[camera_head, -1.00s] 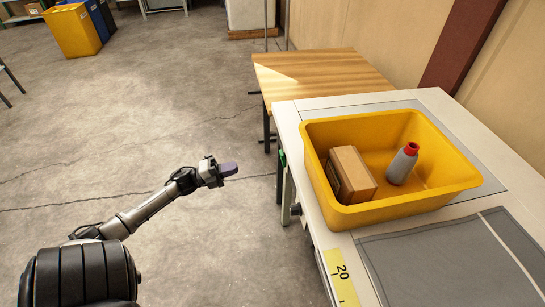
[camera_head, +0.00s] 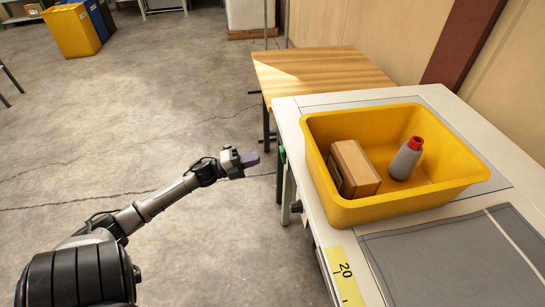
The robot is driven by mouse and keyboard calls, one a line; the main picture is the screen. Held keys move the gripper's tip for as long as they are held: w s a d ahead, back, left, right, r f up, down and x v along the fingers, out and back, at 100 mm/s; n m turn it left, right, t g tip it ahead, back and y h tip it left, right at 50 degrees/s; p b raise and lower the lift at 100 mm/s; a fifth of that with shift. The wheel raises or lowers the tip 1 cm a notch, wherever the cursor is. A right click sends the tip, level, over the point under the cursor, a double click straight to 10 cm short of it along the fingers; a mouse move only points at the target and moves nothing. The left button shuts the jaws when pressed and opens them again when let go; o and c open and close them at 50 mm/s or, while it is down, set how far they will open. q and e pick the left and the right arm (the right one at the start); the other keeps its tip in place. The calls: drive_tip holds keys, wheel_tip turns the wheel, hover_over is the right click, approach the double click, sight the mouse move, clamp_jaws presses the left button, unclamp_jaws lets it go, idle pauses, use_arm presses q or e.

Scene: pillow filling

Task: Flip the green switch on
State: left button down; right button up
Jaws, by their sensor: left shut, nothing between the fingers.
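A small green part, which looks like the green switch (camera_head: 282,155), shows on the left side of the white table, just under its top edge. Its on or off position is too small to tell. My left gripper (camera_head: 251,159) is shut and empty. It points right, toward the green part, with a small gap between them in the picture. My right gripper is not in the picture.
The white table (camera_head: 291,123) bears a yellow bin (camera_head: 402,211) with a cardboard box (camera_head: 355,167) and a grey bottle with a red cap (camera_head: 407,159). A dark knob (camera_head: 296,209) sticks out below the table edge. A wooden table (camera_head: 318,72) stands behind.

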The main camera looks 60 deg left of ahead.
use_arm(q)
drive_tip(key=b+x, duration=0.2)
drive_tip(key=x, duration=0.4)
drive_tip(key=shift+w, duration=0.2)
drive_tip(key=shift+d+r, duration=0.1)
drive_tip(key=shift+r, duration=0.05)
drive_tip(key=shift+w+g+p, duration=0.15)
drive_tip(key=shift+g+p, duration=0.15)
drive_tip(key=shift+p, duration=0.9)
drive_tip(key=p+v, duration=0.4)
drive_tip(key=v, duration=0.9)
drive_tip(key=shift+s+r, duration=0.2)
drive_tip(key=shift+s, duration=0.1)
